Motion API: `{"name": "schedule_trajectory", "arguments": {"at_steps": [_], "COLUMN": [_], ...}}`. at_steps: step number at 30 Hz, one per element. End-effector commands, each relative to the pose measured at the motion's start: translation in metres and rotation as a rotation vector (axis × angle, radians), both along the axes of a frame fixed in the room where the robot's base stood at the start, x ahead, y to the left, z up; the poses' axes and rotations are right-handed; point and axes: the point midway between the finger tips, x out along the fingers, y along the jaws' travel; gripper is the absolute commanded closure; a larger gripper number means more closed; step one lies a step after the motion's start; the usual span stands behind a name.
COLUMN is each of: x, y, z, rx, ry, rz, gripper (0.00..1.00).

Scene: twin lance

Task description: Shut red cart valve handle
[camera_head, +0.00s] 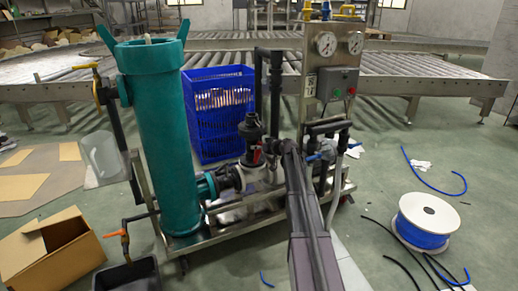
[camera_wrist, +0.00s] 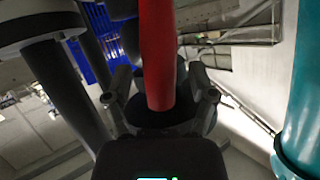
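The cart (camera_head: 237,226) is a metal frame carrying a teal cylinder (camera_head: 168,150) and dark piping. The red valve handle (camera_head: 256,158) shows as a small red piece beside the dark valve body, partly hidden by my arm. In the wrist view the red handle (camera_wrist: 160,55) runs from the top edge down to the middle of the picture. My gripper (camera_wrist: 160,82) has one finger on each side of the handle, with gaps visible between fingers and handle. It looks open; contact cannot be told. In the head view my gripper (camera_head: 284,147) is beside the valve.
A blue crate (camera_head: 218,110) stands behind the cart. A control box (camera_head: 337,84) and gauges are on the cart's right panel. A cardboard box (camera_head: 50,250) is at the lower left. A cable spool (camera_head: 424,222) and loose cables lie on the floor at right.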

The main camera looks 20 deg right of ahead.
Motion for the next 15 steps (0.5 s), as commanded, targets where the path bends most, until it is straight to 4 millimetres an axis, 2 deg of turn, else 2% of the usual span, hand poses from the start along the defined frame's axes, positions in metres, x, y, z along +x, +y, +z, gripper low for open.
{"name": "schedule_trajectory", "arguments": {"at_steps": [1, 7, 15], "x": [-0.0002, -0.0001, 0.0003], "y": [-0.0002, -0.0002, -0.0006], "z": [0.0001, 0.0, -0.0004], "rx": [0.0, 0.0, 0.009], "ry": [0.0, 0.0, 0.0], "rz": [0.0, 0.0, -0.001], "gripper": [0.39, 0.99, 1.0]}}
